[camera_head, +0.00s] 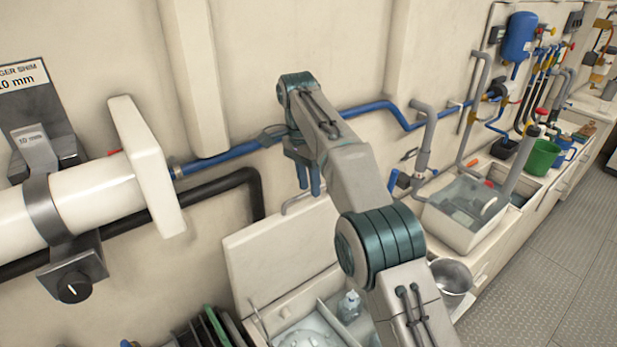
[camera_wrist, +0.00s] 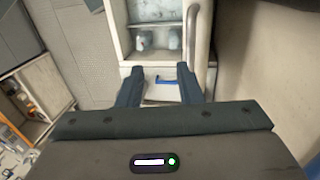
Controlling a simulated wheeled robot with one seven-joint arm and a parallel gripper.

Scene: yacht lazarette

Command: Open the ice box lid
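A white box with inner compartments sits at the bottom middle of the head view, and I take it to be the ice box (camera_head: 262,322). Its pale lid (camera_head: 268,262) stands raised on the wall side, so the box is open. My gripper (camera_head: 309,186) is above the lid's upper edge, fingers pointing down. Its fingers are spread and nothing shows between them. In the wrist view my gripper (camera_wrist: 160,92) is also open, with a white compartment holding bottles (camera_wrist: 146,40) beyond it. Part of the box is hidden behind my arm.
A blue pipe (camera_head: 235,152) and a dark hose (camera_head: 215,182) run along the wall. A large white cylinder (camera_head: 95,195) is at left. Floor (camera_head: 560,265) is clear there.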

